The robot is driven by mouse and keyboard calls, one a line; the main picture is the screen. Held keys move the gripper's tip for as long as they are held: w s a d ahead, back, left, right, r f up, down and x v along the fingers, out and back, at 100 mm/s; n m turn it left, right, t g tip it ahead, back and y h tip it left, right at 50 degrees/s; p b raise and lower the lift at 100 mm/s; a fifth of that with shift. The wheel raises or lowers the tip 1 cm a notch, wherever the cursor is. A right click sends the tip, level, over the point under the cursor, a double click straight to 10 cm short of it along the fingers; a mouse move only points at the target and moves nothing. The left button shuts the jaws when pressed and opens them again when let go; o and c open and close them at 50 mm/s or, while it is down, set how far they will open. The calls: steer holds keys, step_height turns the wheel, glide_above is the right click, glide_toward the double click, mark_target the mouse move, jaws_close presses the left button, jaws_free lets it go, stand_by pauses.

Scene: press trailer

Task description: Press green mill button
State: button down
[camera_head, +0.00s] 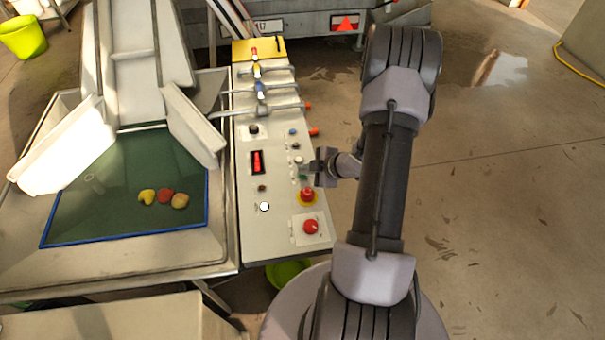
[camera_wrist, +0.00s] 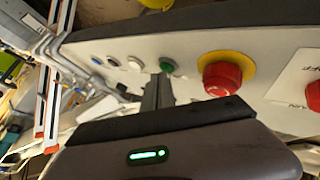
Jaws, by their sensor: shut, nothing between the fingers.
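The green button (camera_wrist: 167,66) sits on the grey control panel (camera_wrist: 200,45) in the wrist view, in a row with white, blue and black buttons. It also shows small in the head view, partly hidden by my gripper. My gripper (camera_wrist: 160,80) is shut and empty, with its fingertips just beside the green button. I cannot tell whether they touch it. In the head view my gripper (camera_head: 306,168) reaches in from the right over the panel (camera_head: 262,225).
A red mushroom button (camera_head: 307,195) on a yellow ring is close to my gripper, and another red button (camera_head: 311,227) sits below it. Levers (camera_head: 262,90) stand at the panel's far end. A sorting tray (camera_head: 100,205) with fruit is at left. The floor at right is clear.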

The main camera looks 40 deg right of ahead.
mark_target(305, 177)
steer(key=shift+r+p, duration=0.3)
steer(key=shift+r, duration=0.2)
steer(key=shift+r, duration=0.1)
step_height(305, 177, up, 5)
steer(key=p, duration=0.4)
stand_by(0.5)
